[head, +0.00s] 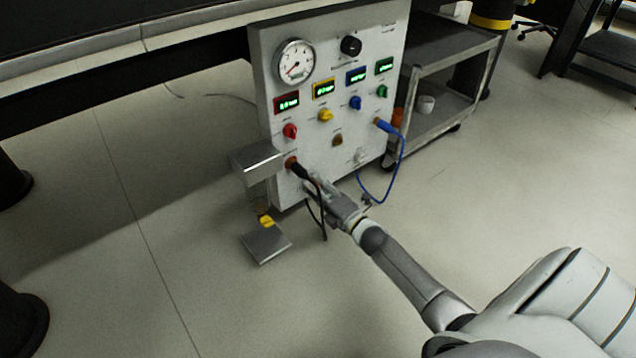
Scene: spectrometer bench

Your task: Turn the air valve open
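A white control panel (268,60) stands upright on the floor under the bench. It has a round gauge (294,61), a black knob (350,46) at the top, and a row of smaller knobs: red (290,131), yellow (325,115), blue (355,102) and green (382,91). The labels are too small to read, so I cannot tell which one is the air valve. My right gripper (312,184) is low in front of the panel, beside a black plug (298,168), below the red knob. Whether its fingers are open or shut is unclear. My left gripper is out of view.
A blue cable (401,152) loops from the panel's lower right. A metal box (256,162) projects at the lower left, above a metal plate (265,243) on the floor. A grey cart (455,45) stands right of the panel. The floor in front is clear.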

